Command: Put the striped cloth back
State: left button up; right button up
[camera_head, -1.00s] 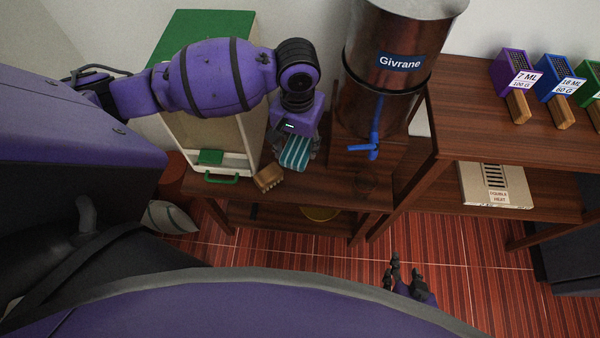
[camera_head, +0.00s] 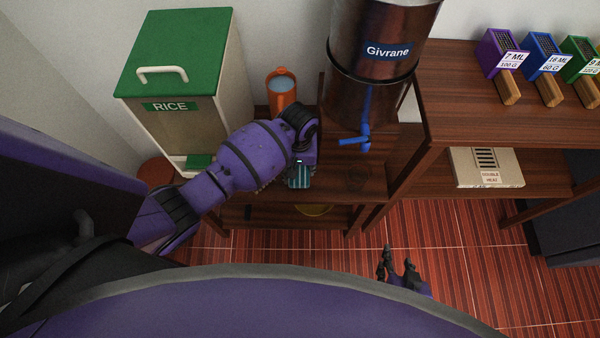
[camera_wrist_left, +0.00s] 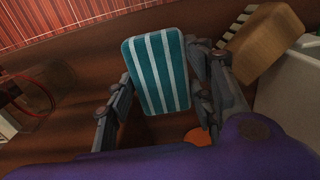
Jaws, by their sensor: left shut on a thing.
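The striped cloth, teal with white stripes, is a small flat piece (camera_head: 299,175) below the left arm's wrist in the head view. In the left wrist view the cloth (camera_wrist_left: 158,68) lies between the two fingers of my left gripper (camera_wrist_left: 163,90), which is shut on it. In the head view the arm's wrist hides most of that gripper. I cannot tell whether the cloth touches the wooden stand (camera_head: 350,180) beneath it. My right gripper (camera_head: 398,256) is low over the red floor, its fingers apart and empty.
A rice bin (camera_head: 180,120) with a green lid stands left of an orange cup (camera_head: 281,92). A Givrane metal dispenser (camera_head: 385,45) with a blue tap is right of the cup. A wooden block with bristles (camera_wrist_left: 262,42) is close beside the gripper. A shelf unit (camera_head: 450,100) stands right.

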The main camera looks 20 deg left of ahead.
aim_at(300, 174)
pick_arm(q)
jog(key=shift+f, duration=2.05)
jog(key=shift+f+b, duration=0.2)
jog(key=shift+b, duration=0.1)
jog(key=o, duration=1.1)
jog(key=shift+w+r, duration=0.1)
jog(key=shift+r, duration=0.05)
